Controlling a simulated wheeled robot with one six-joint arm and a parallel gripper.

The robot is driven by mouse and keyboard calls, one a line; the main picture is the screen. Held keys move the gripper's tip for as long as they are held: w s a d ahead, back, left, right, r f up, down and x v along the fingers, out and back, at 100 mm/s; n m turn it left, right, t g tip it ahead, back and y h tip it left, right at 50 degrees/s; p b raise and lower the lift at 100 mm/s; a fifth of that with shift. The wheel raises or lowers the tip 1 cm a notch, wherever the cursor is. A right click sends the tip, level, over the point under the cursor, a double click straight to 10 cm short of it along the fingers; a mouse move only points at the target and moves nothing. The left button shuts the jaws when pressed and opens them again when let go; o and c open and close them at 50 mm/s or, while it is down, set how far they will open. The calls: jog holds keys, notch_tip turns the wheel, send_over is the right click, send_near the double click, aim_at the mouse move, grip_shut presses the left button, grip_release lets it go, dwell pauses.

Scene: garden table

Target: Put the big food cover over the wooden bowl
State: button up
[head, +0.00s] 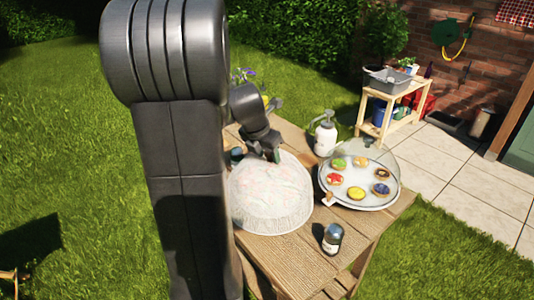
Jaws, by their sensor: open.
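A large whitish mesh dome, the big food cover (268,200), stands rim down on the wooden table, partly behind my arm. Faint pink and green patches show on or through its mesh; I cannot tell which. No wooden bowl can be made out; anything under the cover or behind my arm is hidden. My gripper (276,155) is open at the top of the cover. The small view does not show whether its fingers touch the cover.
A clear dome (383,158) covers a plate of colourful pastries on the right. A white pump bottle (325,137) stands at the back. Bare table planks (285,255) show in front.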

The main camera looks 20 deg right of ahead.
jog(key=shift+s+f, duration=0.4)
jog(key=shift+f, duration=0.2)
jog(key=w+p+v, duration=0.1)
jog(key=v, duration=1.3)
jog(key=shift+r, duration=0.55)
jog(key=shift+f, duration=0.1)
jog(key=x, duration=1.3)
jog(key=shift+s+d+f+b, duration=0.2)
jog(key=shift+s+f+b, duration=0.05)
jog(key=shift+b, duration=0.1)
jog(key=shift+f, duration=0.15)
